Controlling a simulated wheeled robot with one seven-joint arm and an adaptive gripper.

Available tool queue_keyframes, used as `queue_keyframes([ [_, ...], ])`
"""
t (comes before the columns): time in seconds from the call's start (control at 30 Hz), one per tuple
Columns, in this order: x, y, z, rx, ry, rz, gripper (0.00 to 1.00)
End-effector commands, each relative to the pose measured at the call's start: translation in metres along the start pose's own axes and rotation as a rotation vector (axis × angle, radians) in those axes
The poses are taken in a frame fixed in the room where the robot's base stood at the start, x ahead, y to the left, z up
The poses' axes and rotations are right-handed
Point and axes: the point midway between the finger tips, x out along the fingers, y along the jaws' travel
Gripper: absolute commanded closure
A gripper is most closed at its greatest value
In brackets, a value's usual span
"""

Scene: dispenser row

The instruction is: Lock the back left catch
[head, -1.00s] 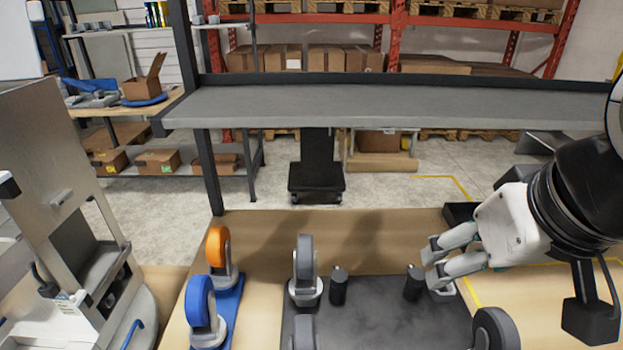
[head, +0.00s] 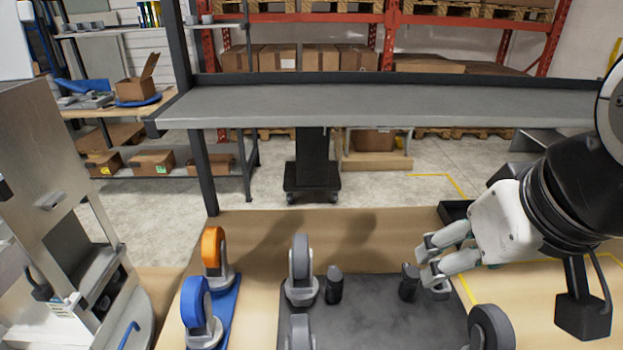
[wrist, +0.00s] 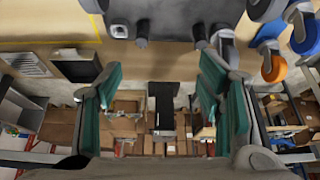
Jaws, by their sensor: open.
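The dark grey plate (head: 375,325) carries upright grey wheels, including the back left wheel (head: 300,262) and a front right wheel (head: 490,328). Two short black posts stand near its back edge: the left post (head: 334,285) and the right post (head: 408,282). I cannot tell for sure which part is the back left catch. My gripper (head: 430,260) is open and empty, just right of the right post at the plate's back right corner. It hides most of what stands there. In the wrist view its fingers (wrist: 162,85) are spread apart, with the plate (wrist: 170,12) beyond them.
A blue base (head: 222,312) with an orange wheel (head: 211,248) and a blue wheel (head: 196,300) lies left of the plate. A metal machine (head: 55,210) stands at far left. A raised grey shelf (head: 370,103) spans the back.

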Motion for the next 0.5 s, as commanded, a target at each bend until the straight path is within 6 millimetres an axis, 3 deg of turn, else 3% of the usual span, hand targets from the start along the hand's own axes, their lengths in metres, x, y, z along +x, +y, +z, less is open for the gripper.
queue_keyframes([
  [0.03, 0.0, 0.0, 0.0, 0.0, 0.0, 0.0, 0.46],
  [0.1, 0.001, -0.001, -0.001, 0.0, -0.004, -0.001, 0.61],
  [0.27, 0.008, -0.007, -0.017, 0.002, -0.051, -0.012, 0.62],
  [0.5, 0.042, -0.033, -0.065, 0.015, -0.19, -0.029, 0.62],
])
